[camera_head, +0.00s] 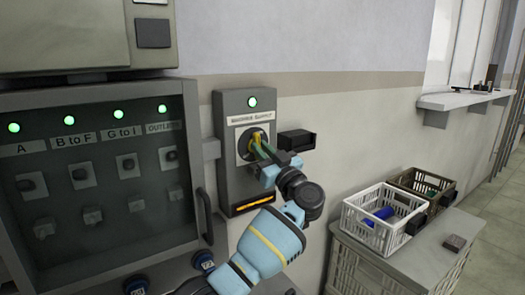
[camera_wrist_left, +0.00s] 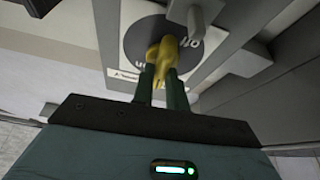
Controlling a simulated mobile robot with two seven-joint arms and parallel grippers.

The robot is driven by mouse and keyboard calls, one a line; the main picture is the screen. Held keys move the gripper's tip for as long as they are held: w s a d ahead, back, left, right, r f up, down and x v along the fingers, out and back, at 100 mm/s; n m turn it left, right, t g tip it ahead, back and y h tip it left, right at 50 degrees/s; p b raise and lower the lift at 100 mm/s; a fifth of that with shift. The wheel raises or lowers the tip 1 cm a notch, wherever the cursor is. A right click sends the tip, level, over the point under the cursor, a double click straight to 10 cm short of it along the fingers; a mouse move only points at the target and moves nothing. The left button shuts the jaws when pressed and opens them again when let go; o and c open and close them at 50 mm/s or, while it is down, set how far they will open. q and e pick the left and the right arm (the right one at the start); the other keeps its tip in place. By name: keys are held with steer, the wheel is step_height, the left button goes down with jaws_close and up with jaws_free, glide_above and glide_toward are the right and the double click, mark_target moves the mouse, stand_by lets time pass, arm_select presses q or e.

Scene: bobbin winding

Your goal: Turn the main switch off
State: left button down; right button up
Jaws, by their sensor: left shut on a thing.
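The main switch is a yellow handle (camera_head: 256,140) on a dark round plate, on the grey box (camera_head: 231,182) labelled MACHINE SUPPLY on the wall. A green lamp (camera_head: 252,102) glows above it. My left gripper (camera_head: 260,148) reaches the handle from the lower right and is shut on it. In the left wrist view the yellow handle (camera_wrist_left: 165,53) stands between the two dark green fingers of the left gripper (camera_wrist_left: 162,78). The round plate (camera_wrist_left: 135,42) carries white lettering that I cannot read clearly. The fingers hide part of the handle. My right gripper is not in view.
A panel (camera_head: 100,245) with several green lamps and knobs stands on the left. A small black box (camera_head: 296,140) sticks out just right of the switch. White (camera_head: 362,238) and brown (camera_head: 408,181) crates stand on a grey cabinet (camera_head: 420,262) at right.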

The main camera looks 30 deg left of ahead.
arm_select(q)
steer(key=n+g, duration=0.1)
steer(key=n, duration=0.1)
steer(key=n+g+b, duration=0.1)
steer(key=n, duration=0.2)
steer(key=n+g, duration=0.1)
steer(key=n, duration=0.1)
steer(key=shift+w+d+f, duration=0.1)
steer(key=shift+f, duration=0.15)
steer(key=n+g+b, duration=0.1)
steer(key=n, duration=0.2)
steer(key=n+g+b, duration=0.1)
steer(key=n+g, duration=0.1)
steer(key=n, duration=0.1)
steer(key=shift+r, duration=0.1)
steer(key=n+g+h+b, duration=0.1)
steer(key=n, duration=0.3)
steer(key=shift+h, duration=0.3)
steer(key=shift+r+n+g+h, duration=0.15)
steer(key=shift+n+h, duration=0.2)
steer(key=shift+n, duration=0.6)
steer(key=shift+n+g+h, duration=0.15)
steer(key=shift+n+h, duration=0.2)
steer(key=shift+n, duration=0.6)
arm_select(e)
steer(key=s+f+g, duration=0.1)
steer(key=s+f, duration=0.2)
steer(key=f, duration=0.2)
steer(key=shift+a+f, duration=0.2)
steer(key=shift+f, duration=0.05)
